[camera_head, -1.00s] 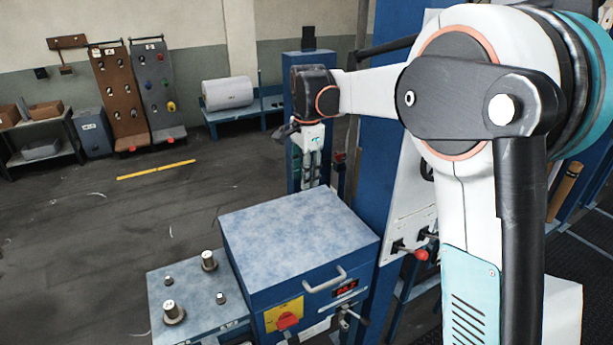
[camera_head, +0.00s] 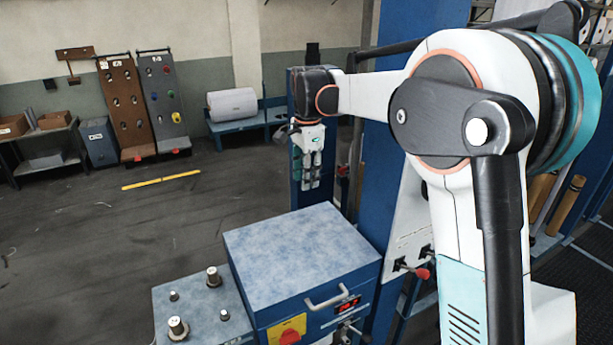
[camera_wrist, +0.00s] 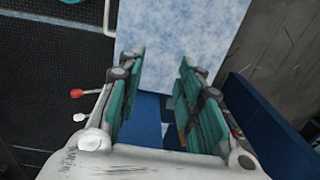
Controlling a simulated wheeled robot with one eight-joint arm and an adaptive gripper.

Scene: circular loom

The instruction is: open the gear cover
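The gear cover appears to be the mottled blue-grey lid (camera_head: 300,248) of the blue box in the head view; it lies flat and closed. Its light handle (camera_head: 326,300) sits at the front edge. In the wrist view the lid (camera_wrist: 180,35) shows beyond the fingers, and part of the handle (camera_wrist: 108,18) shows at the upper left. My gripper (camera_head: 311,184) hangs pointing down behind the box, apart from the lid and handle. In the wrist view my gripper (camera_wrist: 160,65) has its two teal fingers spread, with nothing between them.
A lower table (camera_head: 200,305) with metal posts stands at left. A blue column and a red-knobbed lever (camera_head: 422,274) stand at right. The floor (camera_head: 100,240) at left is open.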

